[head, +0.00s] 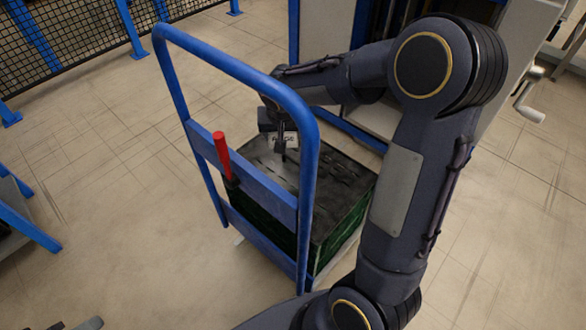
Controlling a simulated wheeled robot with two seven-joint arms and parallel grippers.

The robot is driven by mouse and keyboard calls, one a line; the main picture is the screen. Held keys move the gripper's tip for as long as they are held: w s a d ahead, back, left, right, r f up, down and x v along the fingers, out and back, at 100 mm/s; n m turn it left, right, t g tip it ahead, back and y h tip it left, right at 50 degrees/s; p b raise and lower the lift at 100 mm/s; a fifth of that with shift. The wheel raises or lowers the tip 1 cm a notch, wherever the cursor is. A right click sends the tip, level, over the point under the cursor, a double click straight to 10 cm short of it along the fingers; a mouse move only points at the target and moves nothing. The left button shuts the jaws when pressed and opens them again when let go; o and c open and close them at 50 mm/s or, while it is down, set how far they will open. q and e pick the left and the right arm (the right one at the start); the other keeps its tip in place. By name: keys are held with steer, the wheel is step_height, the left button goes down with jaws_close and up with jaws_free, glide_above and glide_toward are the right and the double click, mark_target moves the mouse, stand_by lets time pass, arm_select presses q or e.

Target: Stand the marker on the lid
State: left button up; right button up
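A small pale block with dark lettering (291,139), apparently the marker, is at my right gripper (283,152), over the crate's dark lid (330,177). A finger crosses in front of the lettering and points down. I cannot tell whether the fingers grip the block or whether it touches the lid. The lid is flat and scuffed, on a dark green crate (340,232). My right arm comes in from the bottom right and reaches over the crate. My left gripper is not in view.
A blue tubular trolley handle (234,64) rises in front of the crate, with blue crossbars and a red-gripped lever (222,155). Behind stands a grey and blue machine frame (325,30). A mesh fence (80,35) is at top left.

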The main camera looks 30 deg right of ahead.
steer(key=d+f+b, duration=0.1)
steer(key=d+f, duration=0.2)
steer(key=d, duration=0.1)
steer(key=w+d+f+b, duration=0.1)
steer(key=d+f, duration=0.2)
steer(key=d, duration=0.1)
steer(key=w+d+f+b, duration=0.1)
steer(key=d+f, duration=0.2)
steer(key=d, duration=0.2)
steer(key=shift+f, duration=0.1)
steer(key=shift+d+f, duration=0.2)
steer(key=shift+d+f+b, duration=0.2)
steer(key=shift+f+b, duration=0.6)
steer(key=shift+f, duration=0.95)
steer(key=shift+f, duration=0.15)
steer(key=o, duration=1)
